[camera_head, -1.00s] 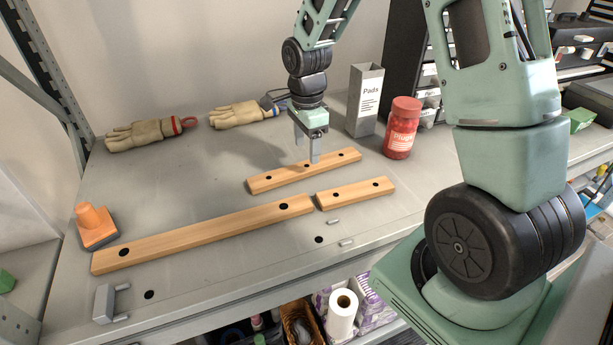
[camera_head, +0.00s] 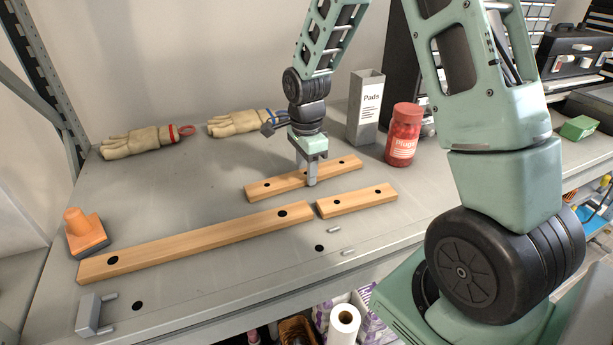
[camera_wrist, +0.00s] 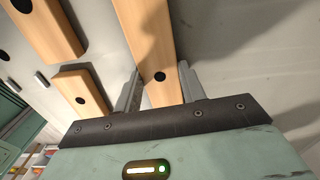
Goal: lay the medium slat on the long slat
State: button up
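The medium slat (camera_head: 262,188) is a light wooden bar with dark holes, lying flat on the bench behind the other slats. The long slat (camera_head: 200,238) lies in front of it, running to the left, with a dark hole near each end. My gripper (camera_head: 306,178) points down over the middle of the medium slat, with one finger on each side. In the wrist view the medium slat (camera_wrist: 148,35) passes between the open fingers (camera_wrist: 158,88), close to both; I cannot tell whether they touch. The long slat's end (camera_wrist: 45,25) shows at upper left.
A short slat (camera_head: 357,201) lies just right of the long slat's end. Behind stand a red jar (camera_head: 403,135) and a grey Pads box (camera_head: 366,105). Gloves (camera_head: 138,142) lie at the back, an orange-handled block (camera_head: 87,235) at left, a grey bracket (camera_head: 95,314) and small pins in front.

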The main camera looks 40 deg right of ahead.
dwell(0.3)
jog(key=shift+r+p, duration=2.5)
jog(key=shift+r, duration=0.55)
